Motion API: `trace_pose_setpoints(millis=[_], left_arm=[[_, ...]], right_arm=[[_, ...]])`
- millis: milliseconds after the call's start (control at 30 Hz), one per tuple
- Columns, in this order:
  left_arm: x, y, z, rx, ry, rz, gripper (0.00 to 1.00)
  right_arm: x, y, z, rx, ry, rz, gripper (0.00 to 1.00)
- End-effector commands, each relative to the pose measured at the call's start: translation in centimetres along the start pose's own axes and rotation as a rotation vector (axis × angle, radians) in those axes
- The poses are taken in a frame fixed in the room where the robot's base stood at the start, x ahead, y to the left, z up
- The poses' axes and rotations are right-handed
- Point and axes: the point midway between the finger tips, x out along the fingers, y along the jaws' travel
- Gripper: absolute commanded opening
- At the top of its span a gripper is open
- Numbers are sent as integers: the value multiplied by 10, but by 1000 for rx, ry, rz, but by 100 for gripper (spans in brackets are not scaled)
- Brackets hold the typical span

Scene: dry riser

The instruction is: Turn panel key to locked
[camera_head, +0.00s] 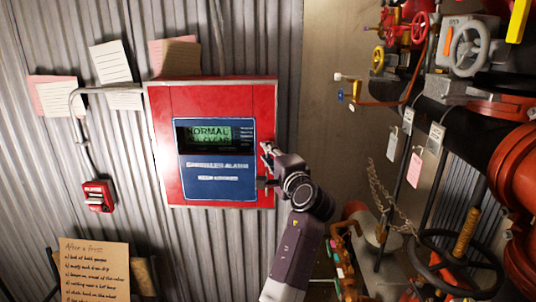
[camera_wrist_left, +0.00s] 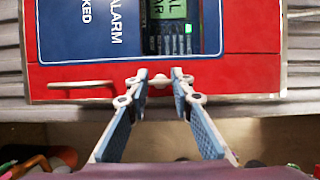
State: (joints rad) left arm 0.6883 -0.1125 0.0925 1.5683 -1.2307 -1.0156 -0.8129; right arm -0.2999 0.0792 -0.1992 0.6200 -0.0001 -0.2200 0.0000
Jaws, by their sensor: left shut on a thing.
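The red alarm panel (camera_head: 213,88) is on the corrugated wall, with a blue face and a lit green display reading "NORMAL". My left gripper (camera_head: 268,153) is at the panel's right edge, and its fingers hide most of what they hold. In the left wrist view, the gripper (camera_wrist_left: 158,84) has its fingertips closed around a small pale piece, the panel key (camera_wrist_left: 158,76), at the panel edge. The key's turn angle is hard to tell. A label on the blue face ends in "KED"; its start is cut off. My right gripper is not in view.
A pale bar-like handle (camera_wrist_left: 80,86) sticks out along the same panel edge, beside the gripper. A small red alarm box (camera_head: 98,196) hangs lower left. Pipes, valves and a large black handwheel (camera_head: 455,265) crowd the right side, with a chain (camera_head: 385,200).

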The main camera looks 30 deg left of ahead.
Motion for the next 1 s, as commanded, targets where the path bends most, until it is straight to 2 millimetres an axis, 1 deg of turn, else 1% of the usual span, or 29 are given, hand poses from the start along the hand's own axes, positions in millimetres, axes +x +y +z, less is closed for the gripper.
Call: trace_pose_setpoints(millis=[33, 167, 467, 567, 800, 900, 1000], left_arm=[[0, 1, 0, -1, -1, 2, 25], [0, 1, 0, 0, 0, 1, 39], [-2, 1, 0, 1, 0, 0, 39], [-11, 1, -1, 1, 2, 0, 39], [-51, 2, 0, -1, 1, 2, 39], [-64, 1, -1, 0, 2, 2, 39], [-72, 1, 0, 1, -1, 2, 39]], right_arm=[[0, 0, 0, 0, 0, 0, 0], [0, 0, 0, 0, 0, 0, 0], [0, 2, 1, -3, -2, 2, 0], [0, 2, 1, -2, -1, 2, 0], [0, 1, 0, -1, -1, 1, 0], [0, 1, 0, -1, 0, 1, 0], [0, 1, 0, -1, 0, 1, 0]])
